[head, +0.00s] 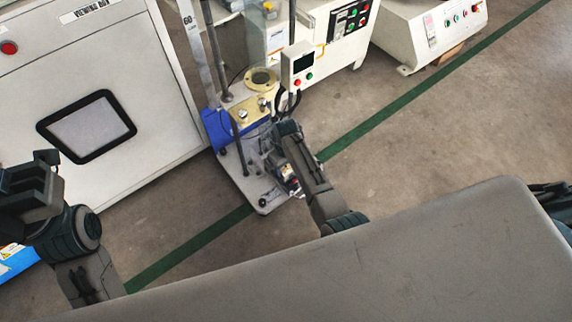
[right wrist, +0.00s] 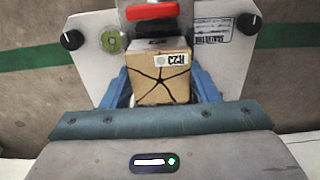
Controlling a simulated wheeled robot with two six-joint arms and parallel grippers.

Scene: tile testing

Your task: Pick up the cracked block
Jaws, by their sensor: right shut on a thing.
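The cracked block (right wrist: 160,88) is a tan block with dark star-shaped cracks on its near face and a small white label at its upper right. In the right wrist view it sits between the blue fingers of my right gripper (right wrist: 160,95), which is shut on it.
In the right wrist view, a light plate (right wrist: 232,55) with black knobs and a red part (right wrist: 152,11) lies just beyond the block. A white cabinet (head: 150,110) stands left of the machine. Floor with a green line (head: 400,104) is open to the right.

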